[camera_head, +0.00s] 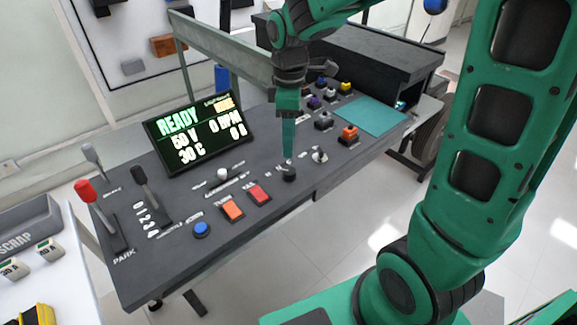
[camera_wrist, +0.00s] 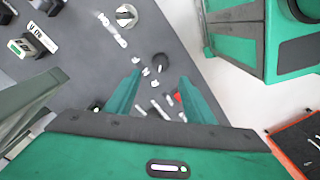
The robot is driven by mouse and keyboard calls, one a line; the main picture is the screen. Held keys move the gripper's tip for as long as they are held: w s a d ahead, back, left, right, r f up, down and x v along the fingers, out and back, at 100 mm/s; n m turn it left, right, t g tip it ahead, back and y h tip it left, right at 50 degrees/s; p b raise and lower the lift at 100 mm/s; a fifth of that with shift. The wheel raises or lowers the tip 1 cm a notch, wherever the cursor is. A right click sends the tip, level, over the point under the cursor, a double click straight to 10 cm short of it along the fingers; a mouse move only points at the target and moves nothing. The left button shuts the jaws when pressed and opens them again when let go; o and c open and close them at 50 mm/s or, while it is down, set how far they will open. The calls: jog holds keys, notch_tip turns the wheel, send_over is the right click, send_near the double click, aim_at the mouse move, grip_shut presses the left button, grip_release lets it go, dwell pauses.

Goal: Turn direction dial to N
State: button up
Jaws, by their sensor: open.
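The dial, a small black round knob (camera_head: 289,173), stands on the dark console top near its front edge. White marks lie beside it but are too small to read, so I cannot tell where it points. It also shows in the wrist view as a dark knob (camera_wrist: 160,60). My gripper (camera_head: 288,156) points down just above the knob in the head view, its fingers seen edge-on. In the wrist view my gripper (camera_wrist: 160,79) is open, with the knob just beyond and between the two green fingertips. I cannot tell whether they touch it.
A silver knob (camera_head: 319,155) stands close to the right of the dial. Red (camera_head: 258,194) and orange (camera_head: 231,209) buttons and a small white-topped switch (camera_head: 222,173) lie to the left. A lit display (camera_head: 195,132) stands behind. Several coloured buttons and a teal mat (camera_head: 369,116) lie farther right.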

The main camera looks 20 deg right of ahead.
aim_at(290, 169)
notch_tip(290, 169, down, 10)
jog(key=shift+f, duration=0.1)
dwell(0.4)
jog(key=shift+d, duration=0.15)
jog(key=c, duration=1.1)
